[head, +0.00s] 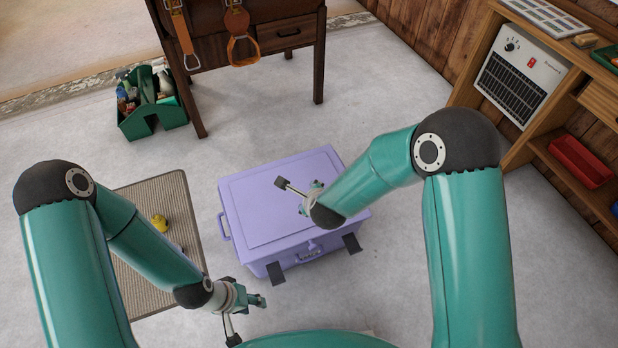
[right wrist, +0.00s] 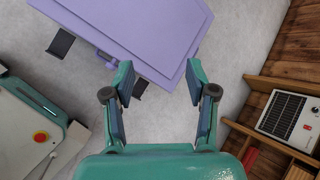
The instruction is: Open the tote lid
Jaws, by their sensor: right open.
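The lilac tote (head: 262,258) stands on the grey floor, with its lid (head: 262,198) lying flat and closed on top. Its front side has a handle or catch (head: 308,252) and two dark flat tabs (head: 275,272) sticking out. My right gripper (head: 302,186) is over the lid in the head view, open and empty. The right wrist view shows its two fingers (right wrist: 159,78) spread, with the tote lid (right wrist: 135,25) beyond them. Whether it touches the lid I cannot tell. My left gripper (head: 250,318) is low in front of the tote's left corner, fingers apart, empty.
A ribbed mat (head: 160,195) with a small yellow object (head: 159,223) lies left of the tote. A green caddy (head: 150,118) and a wooden table (head: 290,40) stand behind. Shelving with a white heater (head: 520,72) lines the right. Floor around the tote is mostly clear.

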